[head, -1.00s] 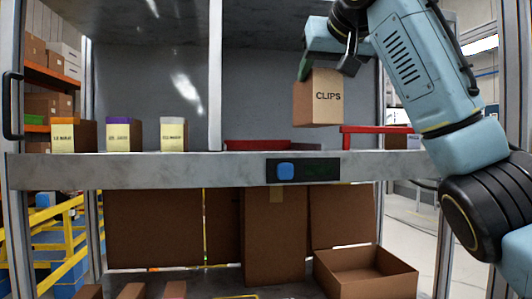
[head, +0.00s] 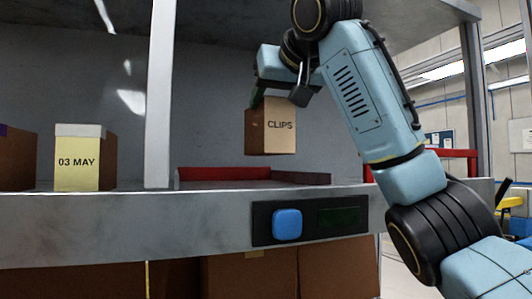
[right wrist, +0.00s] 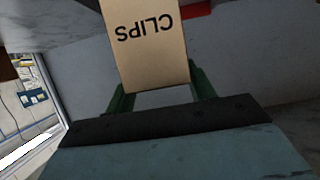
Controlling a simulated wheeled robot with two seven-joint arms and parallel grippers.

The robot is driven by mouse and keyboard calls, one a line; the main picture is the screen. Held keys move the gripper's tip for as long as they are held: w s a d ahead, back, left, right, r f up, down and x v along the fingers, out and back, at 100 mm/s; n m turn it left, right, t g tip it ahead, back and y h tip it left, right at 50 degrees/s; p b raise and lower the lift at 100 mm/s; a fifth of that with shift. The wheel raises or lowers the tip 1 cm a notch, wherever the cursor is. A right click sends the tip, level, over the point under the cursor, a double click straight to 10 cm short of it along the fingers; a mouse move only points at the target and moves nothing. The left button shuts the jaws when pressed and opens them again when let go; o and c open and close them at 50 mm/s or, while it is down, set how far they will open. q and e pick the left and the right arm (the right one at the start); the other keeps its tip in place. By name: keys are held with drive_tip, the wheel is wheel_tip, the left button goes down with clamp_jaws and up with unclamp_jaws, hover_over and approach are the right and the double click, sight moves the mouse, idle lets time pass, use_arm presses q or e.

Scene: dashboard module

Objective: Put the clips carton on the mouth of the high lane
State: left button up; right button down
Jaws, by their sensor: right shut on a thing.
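The clips carton (head: 271,130) is a brown box with "CLIPS" printed on its front. My right gripper (head: 262,98) is shut on its upper part and holds it upright in the air, above a red-walled lane tray on the shelf. In the right wrist view the carton (right wrist: 146,45) sits between the green fingers, its lettering upside down. A lane with a red back wall (head: 225,173) and dark side rails lies on the shelf below the carton; I cannot tell whether it is the high lane. My left gripper is not in view.
A metal post (head: 160,95) stands left of the lane. A box labelled "03 MAY" (head: 84,160) stands on the shelf further left. The shelf's front beam (head: 130,225) carries a blue button (head: 287,224) and a dark display. A red rail (head: 458,154) shows at the right.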

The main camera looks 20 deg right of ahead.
sight(280, 125)
drive_tip(key=shift+s+f, duration=0.1)
drive_tip(key=shift+f, duration=0.9)
wheel_tip(280, 125, down, 3)
drive_tip(key=shift+f+b, duration=0.2)
drive_tip(key=shift+b, duration=0.2)
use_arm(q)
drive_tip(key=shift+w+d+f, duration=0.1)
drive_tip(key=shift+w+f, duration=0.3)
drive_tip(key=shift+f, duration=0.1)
use_arm(e)
drive_tip(key=shift+f, duration=0.4)
drive_tip(key=shift+f, duration=0.2)
drive_tip(key=c, duration=0.5)
unclamp_jaws()
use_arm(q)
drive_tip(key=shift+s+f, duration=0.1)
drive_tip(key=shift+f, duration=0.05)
use_arm(e)
drive_tip(key=shift+r, duration=0.15)
